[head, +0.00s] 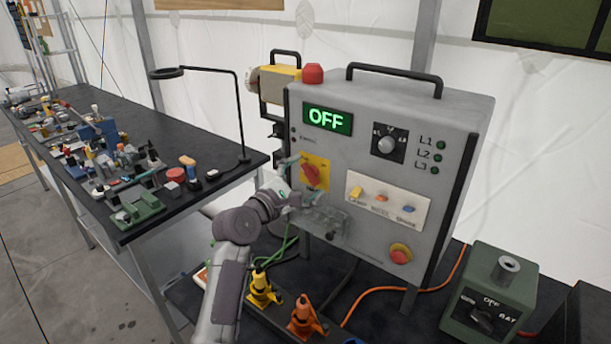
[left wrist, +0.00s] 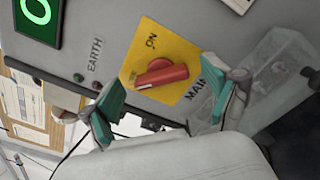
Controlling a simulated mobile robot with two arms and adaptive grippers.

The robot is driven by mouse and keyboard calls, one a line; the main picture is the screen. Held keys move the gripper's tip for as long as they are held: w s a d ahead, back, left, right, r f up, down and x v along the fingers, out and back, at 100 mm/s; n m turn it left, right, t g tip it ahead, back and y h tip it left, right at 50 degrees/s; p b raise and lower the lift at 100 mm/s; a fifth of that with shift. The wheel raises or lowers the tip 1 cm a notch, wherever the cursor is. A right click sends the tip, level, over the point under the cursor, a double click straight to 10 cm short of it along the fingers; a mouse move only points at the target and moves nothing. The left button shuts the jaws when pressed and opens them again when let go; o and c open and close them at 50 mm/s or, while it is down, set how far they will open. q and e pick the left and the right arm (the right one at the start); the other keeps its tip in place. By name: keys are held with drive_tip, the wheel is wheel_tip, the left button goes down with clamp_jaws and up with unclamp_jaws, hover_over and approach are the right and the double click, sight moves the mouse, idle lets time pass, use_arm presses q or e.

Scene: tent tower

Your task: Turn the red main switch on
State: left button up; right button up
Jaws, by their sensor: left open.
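The red main switch (head: 311,174) is a rotary knob on a yellow plate on the front of the grey panel (head: 375,125). It also shows in the left wrist view (left wrist: 162,74), with "ON" printed on the plate (left wrist: 178,50) and part of "MAIN" beside it. The knob's handle lies across the plate and does not point at "ON". The green display (head: 327,118) reads OFF. My left gripper (head: 297,182) is open in front of the switch, its teal-padded fingers on either side of the knob. I cannot tell whether they touch it. My right gripper is not in view.
A clear cover (head: 326,221) sits just below the switch. Toggle switches on a plate (head: 388,204), a selector dial (head: 388,144) and a red stop button (head: 400,254) share the panel. A green box (head: 488,294) stands right. A cluttered bench (head: 120,165) stands left.

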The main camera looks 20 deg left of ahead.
use_arm(q)
drive_tip(key=shift+c, duration=0.3)
drive_tip(key=c, duration=1.1)
drive_tip(key=shift+m, duration=0.3)
drive_tip(key=m, duration=0.3)
drive_tip(key=shift+f+m+p, duration=0.1)
drive_tip(key=shift+m+p, duration=0.2)
drive_tip(key=m, duration=0.4)
drive_tip(key=shift+d+f+m, duration=0.1)
drive_tip(key=shift+f+m, duration=0.05)
drive_tip(key=shift+m, duration=0.15)
drive_tip(key=m, duration=0.4)
drive_tip(key=shift+f, duration=0.15)
drive_tip(key=m, duration=0.5)
drive_tip(key=shift+f, duration=0.1)
